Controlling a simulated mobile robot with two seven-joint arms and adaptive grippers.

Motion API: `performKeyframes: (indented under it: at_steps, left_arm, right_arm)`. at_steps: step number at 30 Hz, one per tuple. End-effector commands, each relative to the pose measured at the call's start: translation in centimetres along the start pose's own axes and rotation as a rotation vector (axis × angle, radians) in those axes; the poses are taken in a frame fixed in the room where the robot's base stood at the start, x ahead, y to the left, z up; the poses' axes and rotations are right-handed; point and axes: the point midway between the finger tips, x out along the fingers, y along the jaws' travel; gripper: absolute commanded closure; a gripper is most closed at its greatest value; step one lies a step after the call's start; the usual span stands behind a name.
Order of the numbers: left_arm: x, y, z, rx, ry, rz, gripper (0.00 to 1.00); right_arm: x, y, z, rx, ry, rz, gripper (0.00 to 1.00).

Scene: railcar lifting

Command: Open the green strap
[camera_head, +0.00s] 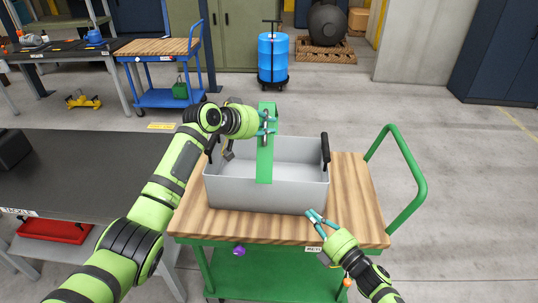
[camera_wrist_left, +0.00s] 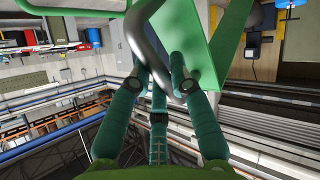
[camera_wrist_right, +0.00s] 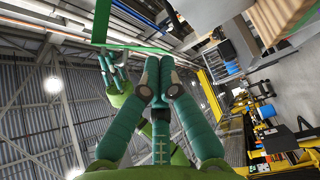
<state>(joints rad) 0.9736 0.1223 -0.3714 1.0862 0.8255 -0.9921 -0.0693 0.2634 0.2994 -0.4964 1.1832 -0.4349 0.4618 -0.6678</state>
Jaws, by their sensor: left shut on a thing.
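The green strap (camera_head: 265,166) runs over the top of a grey bin (camera_head: 230,190) and hangs down its near side. A bent metal handle (camera_head: 265,128) sits on the strap. My left gripper (camera_head: 266,123) is shut on this handle at the strap's upper part. In the left wrist view, the fingers close around the metal handle (camera_wrist_left: 147,40) beside the green strap (camera_wrist_left: 200,52). My right gripper (camera_head: 313,214) hangs empty at the front right of the bin, apart from the strap; its fingertips look close together, their opening unclear. It also shows in the right wrist view (camera_wrist_right: 159,70).
The bin stands on the wooden top of a green cart (camera_head: 350,190) with a looped handle (camera_head: 412,165) at the right. A dark workbench (camera_head: 90,165) is at the left. A blue cart (camera_head: 165,95) and blue drum (camera_head: 273,57) stand behind. The bin has dark handles at both ends.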

Motion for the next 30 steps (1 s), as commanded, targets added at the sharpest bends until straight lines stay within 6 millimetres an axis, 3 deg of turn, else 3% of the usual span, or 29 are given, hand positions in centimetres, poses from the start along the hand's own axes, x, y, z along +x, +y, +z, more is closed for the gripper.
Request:
performKeyframes:
  at_steps: [1,3,8,14,26,30]
  left_arm:
    - [0.1,0.1,0.1,0.000,-0.002,0.001,1.00]
    - [0.1,0.1,0.1,0.000,-0.002,0.001,1.00]
    - [0.1,0.1,0.1,0.000,-0.003,0.001,1.00]
    - [0.1,0.1,0.1,0.000,-0.003,0.001,1.00]
    - [0.1,0.1,0.1,0.000,-0.003,0.002,1.00]
    - [0.1,0.1,0.1,-0.001,-0.003,0.001,1.00]
  right_arm:
    - [1.1,2.8,-1.0,-0.090,0.063,0.051,1.00]
    - [2.0,5.7,-2.5,-0.198,0.136,0.109,1.00]
    - [2.8,9.3,-4.7,-0.343,0.233,0.190,1.00]
    - [4.6,10.3,-5.7,-0.371,0.252,0.210,1.00]
    - [12.7,11.6,-8.0,-0.366,0.249,0.207,1.00]
    - [14.1,12.2,-7.0,-0.368,0.247,0.204,1.00]
